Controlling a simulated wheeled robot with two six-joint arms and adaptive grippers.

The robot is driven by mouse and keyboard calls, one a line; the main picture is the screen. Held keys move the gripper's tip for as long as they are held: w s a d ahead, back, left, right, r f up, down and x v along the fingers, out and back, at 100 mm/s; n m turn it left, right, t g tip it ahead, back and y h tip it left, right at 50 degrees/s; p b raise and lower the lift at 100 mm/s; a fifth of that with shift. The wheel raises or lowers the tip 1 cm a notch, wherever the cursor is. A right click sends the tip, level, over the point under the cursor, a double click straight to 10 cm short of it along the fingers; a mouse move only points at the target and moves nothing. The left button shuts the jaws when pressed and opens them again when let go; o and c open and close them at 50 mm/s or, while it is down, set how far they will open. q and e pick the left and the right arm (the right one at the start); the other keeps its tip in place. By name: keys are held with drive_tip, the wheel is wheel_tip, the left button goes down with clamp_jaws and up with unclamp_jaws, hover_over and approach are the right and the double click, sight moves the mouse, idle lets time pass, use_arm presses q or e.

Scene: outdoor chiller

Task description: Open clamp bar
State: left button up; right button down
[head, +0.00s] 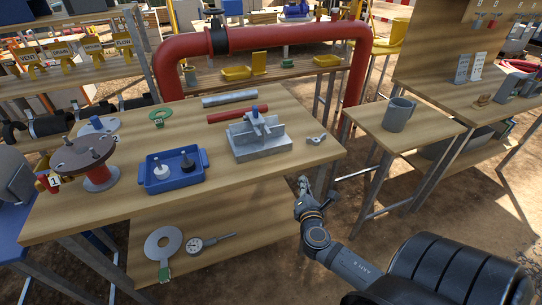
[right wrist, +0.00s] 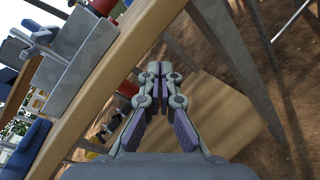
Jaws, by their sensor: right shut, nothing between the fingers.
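A grey metal clamp fixture (head: 262,147) stands on the wooden workbench (head: 215,185), right of its middle. The fixture's grey block also shows at the upper left of the right wrist view (right wrist: 85,50). My right gripper (head: 303,184) is shut and empty, in front of the bench's front edge at the right and apart from the clamp. Its closed fingers show in the right wrist view (right wrist: 159,70). My left gripper is not in view.
A blue tray (head: 177,182) with small parts sits left of the clamp. A red rod (head: 238,114) lies behind it and a small metal part (head: 316,140) to its right. A mug (head: 398,114) stands on the side table. A gauge (head: 196,246) lies on the lower shelf.

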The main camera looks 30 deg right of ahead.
drive_tip(key=a+r+n+t+y, duration=0.1)
drive_tip(key=a+r+n+t, duration=0.1)
drive_tip(key=n, duration=0.2)
drive_tip(key=w+a+r+n+t+y, duration=0.1)
drive_tip(key=a+r+n+t, duration=0.1)
drive_tip(key=r+n, duration=0.1)
drive_tip(key=w+a+r+n+t+y+b, duration=0.1)
drive_tip(key=a+r+n, duration=0.1)
drive_tip(key=n, duration=0.3)
drive_tip(key=shift+w+r+t+y, duration=0.15)
drive_tip(key=shift+r+t+y, duration=0.25)
drive_tip(key=shift+r, duration=0.3)
drive_tip(key=shift+a+r+n+y, duration=0.25)
drive_tip(key=shift+n+y, duration=0.15)
drive_tip(key=shift+n, duration=0.2)
drive_tip(key=p+x, duration=0.1)
drive_tip(key=x, duration=0.8)
drive_tip(key=shift+r+p, duration=0.15)
drive_tip(key=shift+p, duration=0.25)
drive_tip(key=shift+w+d, duration=0.15)
drive_tip(key=shift+w, duration=0.3)
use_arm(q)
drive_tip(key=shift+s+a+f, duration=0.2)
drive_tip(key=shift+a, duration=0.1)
